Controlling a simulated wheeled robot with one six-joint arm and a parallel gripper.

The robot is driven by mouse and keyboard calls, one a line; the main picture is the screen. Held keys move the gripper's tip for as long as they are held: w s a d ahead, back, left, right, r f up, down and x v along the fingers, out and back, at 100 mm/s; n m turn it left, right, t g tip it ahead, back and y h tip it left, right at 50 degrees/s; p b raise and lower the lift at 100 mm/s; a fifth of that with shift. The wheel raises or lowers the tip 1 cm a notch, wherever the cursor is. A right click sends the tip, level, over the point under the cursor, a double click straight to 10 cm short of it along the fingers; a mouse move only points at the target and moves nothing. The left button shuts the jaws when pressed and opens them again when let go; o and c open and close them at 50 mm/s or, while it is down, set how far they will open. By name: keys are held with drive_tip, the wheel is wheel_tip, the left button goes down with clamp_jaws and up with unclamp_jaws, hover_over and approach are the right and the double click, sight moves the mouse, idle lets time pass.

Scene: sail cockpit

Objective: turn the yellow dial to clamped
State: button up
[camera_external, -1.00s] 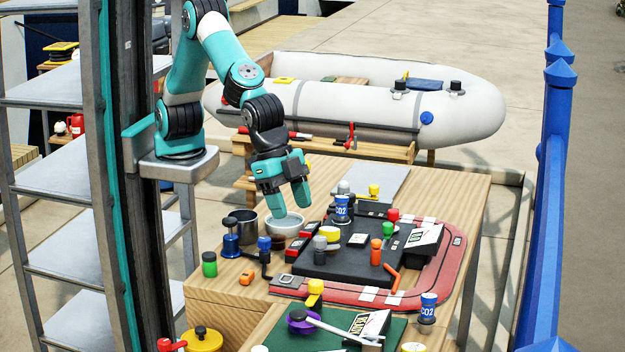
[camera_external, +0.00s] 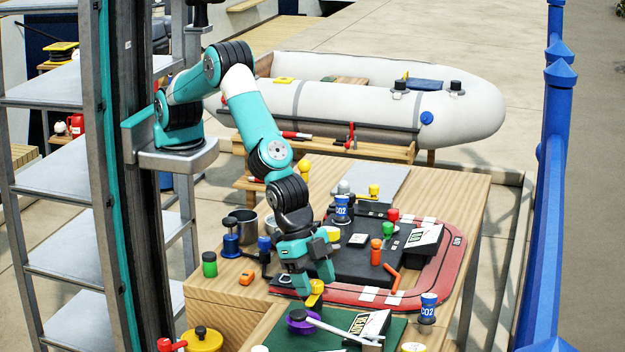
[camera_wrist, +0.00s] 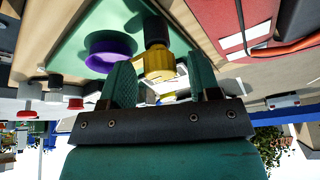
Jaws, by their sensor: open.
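The yellow dial (camera_external: 316,291) stands at the front of the wooden bench, at the edge of the green mat (camera_external: 400,333). My gripper (camera_external: 313,281) is open and points down at it, hiding part of it. In the wrist view the dial (camera_wrist: 160,66) shows between the two spread fingers (camera_wrist: 160,80). I cannot tell whether either finger touches it. No marking for clamped can be read.
A purple round part (camera_external: 299,322) with a white lever (camera_external: 345,333) sits close in front of the dial. A placard (camera_external: 372,322) stands to its right. The red mat (camera_external: 447,275) with a black panel and several coloured knobs lies behind.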

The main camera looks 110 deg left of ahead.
drive_tip(key=c, duration=0.9)
drive_tip(key=shift+m+b, duration=0.4)
drive_tip(key=shift+m, duration=0.2)
drive_tip(key=o, duration=0.9)
drive_tip(key=shift+r, duration=0.1)
drive_tip(key=b+v, duration=0.2)
drive_tip(key=v, duration=1.5)
drive_tip(key=shift+a+r, duration=0.15)
drive_tip(key=shift+a, duration=0.15)
